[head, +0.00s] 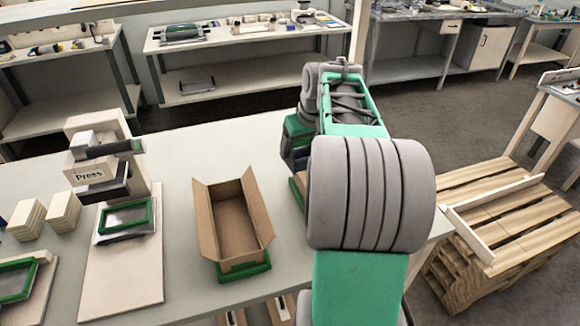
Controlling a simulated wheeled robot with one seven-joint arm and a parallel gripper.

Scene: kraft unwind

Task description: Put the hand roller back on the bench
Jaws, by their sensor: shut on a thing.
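My arm reaches up from the bottom and over the right part of the pale bench (180,150). Its grey and green links cover that part of the bench. The end of the arm comes down behind them, and I cannot make out the fingers of my gripper or what is between them. I cannot make out the hand roller in the head view; it may be hidden behind my arm.
An open cardboard box (206,222) stands on a green base at the bench's front. A white press (88,172), a board with a green frame (125,217) and small stacked blocks (64,212) are left. A wooden pallet (510,225) lies right.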

